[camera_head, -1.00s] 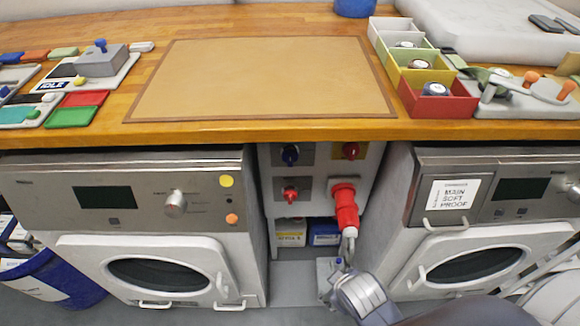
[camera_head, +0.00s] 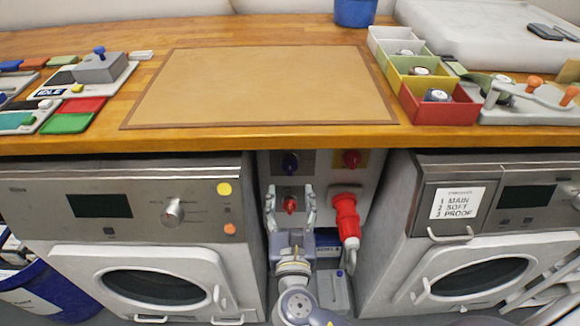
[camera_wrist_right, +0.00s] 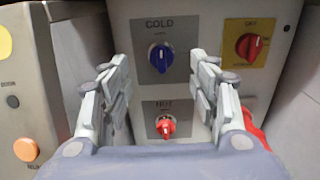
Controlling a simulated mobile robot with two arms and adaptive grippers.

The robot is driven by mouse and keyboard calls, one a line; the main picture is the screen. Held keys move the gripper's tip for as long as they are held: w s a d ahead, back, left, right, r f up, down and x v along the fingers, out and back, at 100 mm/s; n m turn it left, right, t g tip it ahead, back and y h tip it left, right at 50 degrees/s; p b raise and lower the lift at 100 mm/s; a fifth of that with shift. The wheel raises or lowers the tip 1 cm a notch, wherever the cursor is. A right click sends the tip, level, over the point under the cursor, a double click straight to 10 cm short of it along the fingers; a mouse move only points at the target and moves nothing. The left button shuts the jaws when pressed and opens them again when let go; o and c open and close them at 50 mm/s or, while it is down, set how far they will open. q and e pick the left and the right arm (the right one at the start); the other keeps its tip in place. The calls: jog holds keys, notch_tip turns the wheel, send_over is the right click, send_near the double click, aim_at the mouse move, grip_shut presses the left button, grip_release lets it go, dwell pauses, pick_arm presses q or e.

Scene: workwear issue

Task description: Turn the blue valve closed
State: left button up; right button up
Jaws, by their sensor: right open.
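The blue valve (camera_head: 290,163) is a knob on a grey plate of the panel between the two machines. In the right wrist view the blue valve (camera_wrist_right: 161,57) sits under the label COLD, its white mark tilted slightly off vertical. My right gripper (camera_head: 291,193) is open and empty in front of the panel, its fingers on either side of the red HOT valve (camera_head: 290,205) as the head sees it. In the wrist view my right gripper (camera_wrist_right: 160,65) has its fingertips left and right of the blue valve, apart from it. My left gripper is not in view.
A red valve on a yellow plate (camera_wrist_right: 250,46) is right of the blue one. A red plug (camera_head: 346,215) with a grey cable hangs at the panel's lower right. Machines (camera_head: 130,180) flank the gap, and the wooden counter (camera_head: 230,138) overhangs it.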

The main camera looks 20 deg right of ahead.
aim_at(290, 167)
jog(key=x, duration=0.9)
jog(key=shift+w+d+f+b, duration=0.1)
jog(key=shift+w+d+b, duration=0.05)
jog(key=shift+w+b, duration=0.2)
jog(key=shift+w+d, duration=0.1)
jog(key=shift+w, duration=0.25)
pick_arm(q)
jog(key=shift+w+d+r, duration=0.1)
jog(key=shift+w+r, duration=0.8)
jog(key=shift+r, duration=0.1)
pick_arm(e)
jog(key=shift+c, duration=0.2)
jog(key=c, duration=1)
